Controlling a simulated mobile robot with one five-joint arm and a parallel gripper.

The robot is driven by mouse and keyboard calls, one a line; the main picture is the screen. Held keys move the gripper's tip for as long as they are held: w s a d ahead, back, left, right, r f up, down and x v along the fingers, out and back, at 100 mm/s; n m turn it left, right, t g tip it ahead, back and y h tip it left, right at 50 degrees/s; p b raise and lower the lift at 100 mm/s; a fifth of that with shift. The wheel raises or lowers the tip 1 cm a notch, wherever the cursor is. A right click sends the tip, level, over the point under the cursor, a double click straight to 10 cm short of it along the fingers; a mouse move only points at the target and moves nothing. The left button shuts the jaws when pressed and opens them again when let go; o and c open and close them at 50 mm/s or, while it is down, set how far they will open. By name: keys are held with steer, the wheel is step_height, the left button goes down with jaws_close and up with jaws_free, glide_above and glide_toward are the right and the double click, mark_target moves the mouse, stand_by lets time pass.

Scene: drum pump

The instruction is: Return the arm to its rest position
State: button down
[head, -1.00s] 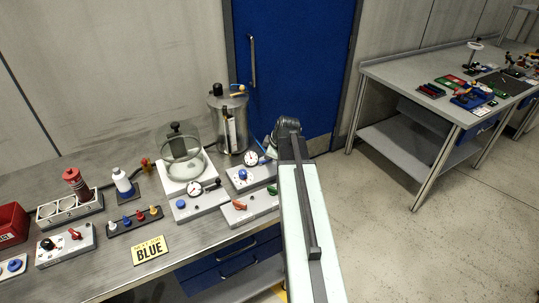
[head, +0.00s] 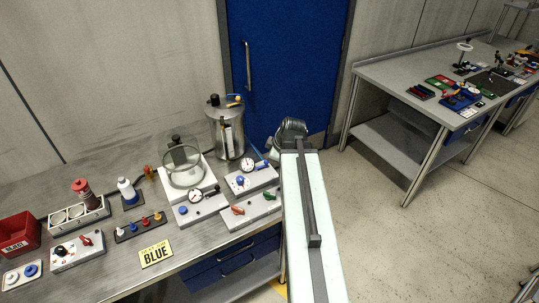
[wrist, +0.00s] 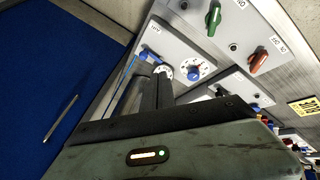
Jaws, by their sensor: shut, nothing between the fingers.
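My arm (head: 308,215) stretches forward from the bottom of the head view, pale with a dark bar along it. Its dark wrist end (head: 289,133) is in front of the blue door, right of the metal drum. The fingertips are hidden in the head view. In the wrist view my gripper (wrist: 154,92) shows its dark fingers close together, shut and empty. Beyond the fingers is a grey panel with a dial and blue knobs (wrist: 187,68). I cannot tell how far the fingers are from it.
The bench (head: 110,270) at left carries a metal drum (head: 229,138), a glass dome unit (head: 184,168), a valve panel (head: 250,210), a yellow BLUE sign (head: 155,254) and a red box (head: 18,236). A second table (head: 375,75) stands right. Floor (head: 440,235) between is clear.

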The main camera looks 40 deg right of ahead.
steer(key=w+a+f+n+g+y+b, duration=0.1)
steer(key=w+a+f+n, duration=0.15)
steer(key=a, duration=0.95)
steer(key=w+a+f+n+y+b, duration=0.1)
steer(key=w+a+f+b, duration=0.15)
steer(key=a, duration=1.05)
steer(key=s+a+f+m+g, duration=0.1)
steer(key=s+a+m+g, duration=0.15)
steer(key=a, duration=0.55)
steer(key=s+d+m+g+h, duration=0.1)
steer(key=s+m+g, duration=0.1)
steer(key=s+m, duration=0.4)
steer(key=f+m, duration=0.1)
steer(key=m, duration=0.2)
steer(key=shift+s+h, duration=0.25)
steer(key=shift+h, duration=0.05)
steer(key=c, duration=2.1)
jaws_free()
steer(key=shift+g, duration=0.25)
steer(key=shift+c, duration=0.2)
